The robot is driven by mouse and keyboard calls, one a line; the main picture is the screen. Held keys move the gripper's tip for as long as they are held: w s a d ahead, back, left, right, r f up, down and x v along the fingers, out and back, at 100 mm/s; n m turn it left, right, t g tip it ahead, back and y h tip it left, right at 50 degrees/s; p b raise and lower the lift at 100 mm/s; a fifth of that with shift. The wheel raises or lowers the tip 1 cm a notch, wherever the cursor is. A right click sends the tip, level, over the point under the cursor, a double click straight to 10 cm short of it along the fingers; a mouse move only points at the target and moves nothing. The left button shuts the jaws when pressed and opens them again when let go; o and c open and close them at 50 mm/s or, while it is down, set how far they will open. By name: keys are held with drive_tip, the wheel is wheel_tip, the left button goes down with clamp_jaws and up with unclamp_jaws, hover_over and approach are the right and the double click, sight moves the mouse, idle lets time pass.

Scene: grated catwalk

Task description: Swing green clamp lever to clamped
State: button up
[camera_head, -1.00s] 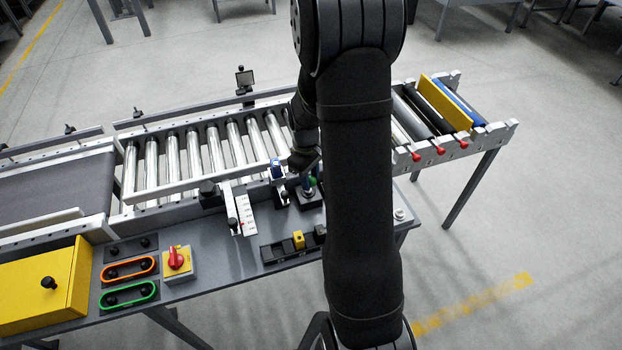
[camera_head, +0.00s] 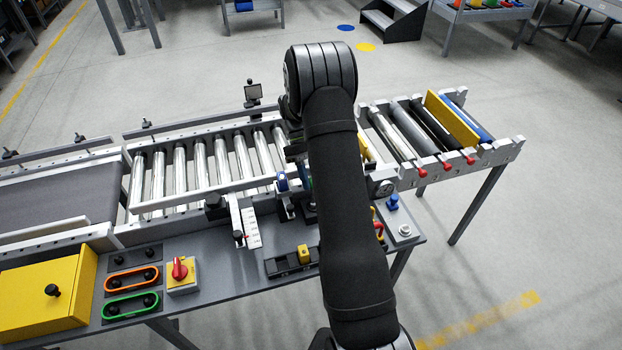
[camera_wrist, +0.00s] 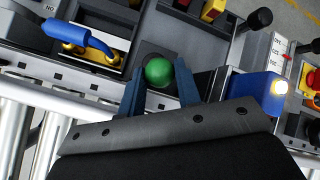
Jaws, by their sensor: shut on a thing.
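In the wrist view the green ball knob (camera_wrist: 159,72) of the clamp lever sits between the two blue fingers of my gripper (camera_wrist: 158,88). The gripper is shut on this knob. A dark square block (camera_wrist: 150,52) shows beside and below the knob. The lever's shaft is hidden under the ball, so its angle cannot be told. In the head view my arm covers the gripper's tips and the green knob.
In the wrist view a blue handle on a yellow base (camera_wrist: 85,38) lies left, and a blue box with a lit lamp (camera_wrist: 258,93) right.

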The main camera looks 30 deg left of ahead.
drive_tip(key=shift+a, duration=0.1)
idle(0.3)
drive_tip(key=o, duration=1)
drive_tip(key=shift+c, duration=0.2)
drive_tip(key=shift+w, duration=0.1)
drive_tip(key=v, duration=1.2)
drive_tip(key=shift+f, duration=0.1)
drive_tip(key=shift+c, duration=0.4)
